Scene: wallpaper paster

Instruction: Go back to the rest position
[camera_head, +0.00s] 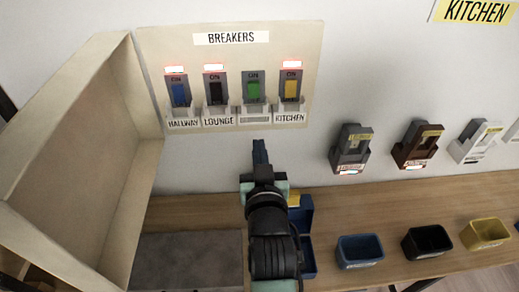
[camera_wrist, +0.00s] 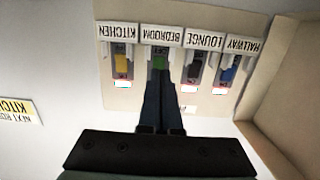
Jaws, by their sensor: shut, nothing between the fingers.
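My gripper (camera_head: 260,148) is shut and empty, its fingertips pointing up at the wall just below the breaker panel (camera_head: 147,64). In the wrist view the closed fingers (camera_wrist: 160,84) overlap the column under the BEDROOM label (camera_wrist: 162,36); I cannot tell whether they touch it. The panel has a blue switch (camera_head: 180,95), a black switch (camera_head: 215,93), a green switch (camera_head: 253,91) and a yellow switch (camera_head: 291,89). Red lamps glow above the blue, black and yellow switches, but none shows lit above the green one.
An open beige cabinet door or box wall (camera_head: 95,130) juts out left of the panel. A wooden shelf (camera_head: 385,205) below holds a blue bin (camera_head: 360,251), a black bin (camera_head: 427,242) and a yellow bin (camera_head: 485,233). Wall holders (camera_head: 352,148) hang at right. A yellow KITCHEN sign (camera_head: 475,11) is above.

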